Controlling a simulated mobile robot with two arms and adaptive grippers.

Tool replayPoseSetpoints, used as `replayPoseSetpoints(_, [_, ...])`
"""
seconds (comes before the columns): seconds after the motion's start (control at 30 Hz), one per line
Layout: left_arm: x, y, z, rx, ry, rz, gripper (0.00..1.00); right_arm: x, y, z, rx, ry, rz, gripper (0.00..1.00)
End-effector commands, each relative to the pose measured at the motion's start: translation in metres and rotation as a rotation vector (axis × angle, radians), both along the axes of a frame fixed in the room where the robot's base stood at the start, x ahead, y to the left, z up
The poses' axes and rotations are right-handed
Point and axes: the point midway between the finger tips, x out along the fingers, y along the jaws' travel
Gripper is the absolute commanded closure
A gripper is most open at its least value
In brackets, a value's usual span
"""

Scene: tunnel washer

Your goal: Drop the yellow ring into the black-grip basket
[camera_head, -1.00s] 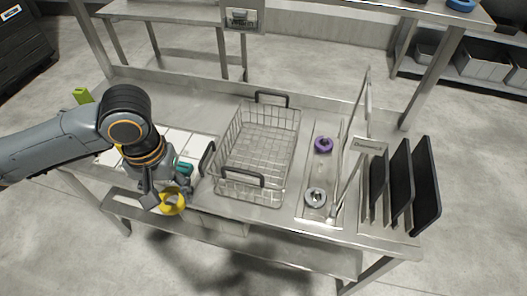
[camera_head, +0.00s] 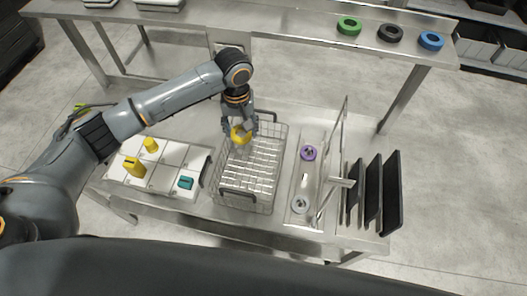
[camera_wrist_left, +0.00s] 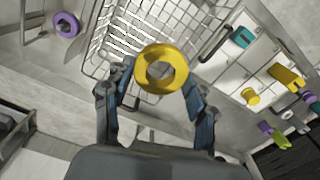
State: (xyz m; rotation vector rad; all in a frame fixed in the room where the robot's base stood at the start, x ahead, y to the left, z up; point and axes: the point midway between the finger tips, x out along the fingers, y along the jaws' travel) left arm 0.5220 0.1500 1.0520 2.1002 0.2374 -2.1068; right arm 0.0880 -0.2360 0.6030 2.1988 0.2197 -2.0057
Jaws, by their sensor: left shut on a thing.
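The yellow ring (camera_head: 240,135) is between the fingers of my left gripper (camera_head: 241,128), which is shut on it. In the head view the ring shows over the far left part of the wire basket with black grips (camera_head: 262,180). In the left wrist view the yellow ring (camera_wrist_left: 161,69) sits between the two fingertips, with the basket's wire mesh (camera_wrist_left: 120,38) behind it. The basket looks empty. How high the ring is above the basket I cannot tell exactly. My right gripper is not in view.
White tiles (camera_head: 160,165) with yellow blocks (camera_head: 134,166) and a teal block (camera_head: 185,182) lie left of the basket. A purple ring (camera_head: 308,153) and a grey ring (camera_head: 300,204) are to its right, near black upright trays (camera_head: 392,195). Green, black and blue rings lie on the back shelf.

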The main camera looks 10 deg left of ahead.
Motion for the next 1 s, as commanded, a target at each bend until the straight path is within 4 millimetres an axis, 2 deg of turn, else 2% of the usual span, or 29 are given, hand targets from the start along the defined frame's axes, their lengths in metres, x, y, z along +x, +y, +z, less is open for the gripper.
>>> replayPoseSetpoints(0.1, [0.001, 0.0, -0.002, 0.0, 0.001, 0.005, 0.72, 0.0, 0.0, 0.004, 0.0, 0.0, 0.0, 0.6])
replayPoseSetpoints(0.37, [0.001, 0.0, -0.021, 0.001, 0.0, 0.005, 0.72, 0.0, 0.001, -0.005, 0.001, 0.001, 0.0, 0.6])
replayPoseSetpoints(0.7, [0.001, 0.0, -0.058, 0.0, -0.002, 0.004, 0.72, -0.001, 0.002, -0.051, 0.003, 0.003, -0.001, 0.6])
replayPoseSetpoints(0.83, [0.002, 0.0, -0.062, 0.001, -0.003, 0.004, 0.72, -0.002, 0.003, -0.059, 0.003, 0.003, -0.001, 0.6])
replayPoseSetpoints(1.0, [0.001, 0.0, -0.061, 0.0, -0.002, 0.004, 0.72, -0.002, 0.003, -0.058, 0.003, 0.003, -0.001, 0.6])
